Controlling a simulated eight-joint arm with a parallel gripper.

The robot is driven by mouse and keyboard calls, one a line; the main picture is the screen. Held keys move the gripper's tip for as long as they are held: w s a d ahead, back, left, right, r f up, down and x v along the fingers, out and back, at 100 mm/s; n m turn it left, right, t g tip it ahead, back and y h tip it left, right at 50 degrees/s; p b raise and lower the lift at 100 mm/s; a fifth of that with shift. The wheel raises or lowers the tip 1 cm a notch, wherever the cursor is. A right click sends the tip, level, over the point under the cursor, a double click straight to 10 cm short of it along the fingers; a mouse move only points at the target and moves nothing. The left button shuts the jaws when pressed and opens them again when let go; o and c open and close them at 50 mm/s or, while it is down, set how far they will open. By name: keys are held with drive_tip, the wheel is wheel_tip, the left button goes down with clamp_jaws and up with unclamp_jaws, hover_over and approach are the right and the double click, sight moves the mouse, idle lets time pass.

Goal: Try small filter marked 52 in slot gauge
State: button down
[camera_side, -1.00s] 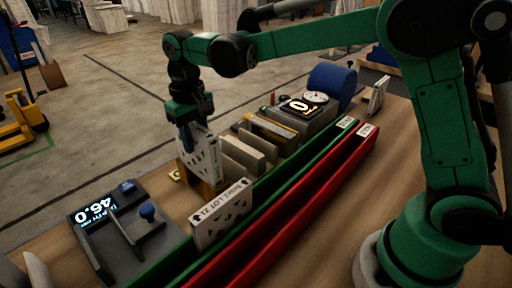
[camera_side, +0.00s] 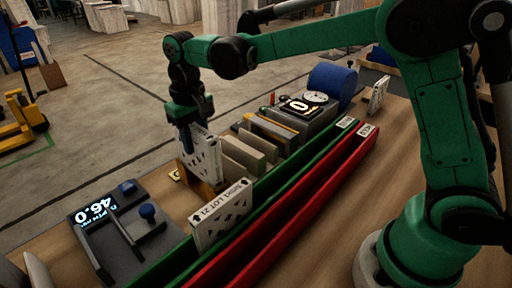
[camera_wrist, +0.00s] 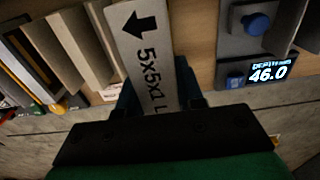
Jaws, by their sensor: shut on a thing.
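My gripper (camera_side: 188,132) is shut on a thin white filter (camera_side: 205,155) with a perforated face. It holds the filter upright by its top part. In the wrist view the filter's edge (camera_wrist: 146,52) shows a black arrow and print that reads about "5x5x1 L"; I cannot read a 52 on it.
A second white filter (camera_side: 222,216) stands in the green channel (camera_side: 280,178), beside a red channel (camera_side: 300,203). A grey depth gauge (camera_side: 128,222) reading 46.0 is at front left. Several upright filters (camera_side: 243,152) stand behind. A scale (camera_side: 306,110) and blue roll (camera_side: 333,84) are farther back.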

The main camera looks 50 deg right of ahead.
sight(194, 127)
drive_tip(key=shift+r, duration=0.1)
drive_tip(key=shift+r, duration=3.85)
drive_tip(key=shift+f, duration=2.15)
drive_tip(key=shift+f, duration=1.85)
drive_tip(key=shift+r, duration=0.1)
drive_tip(key=shift+r, duration=1.95)
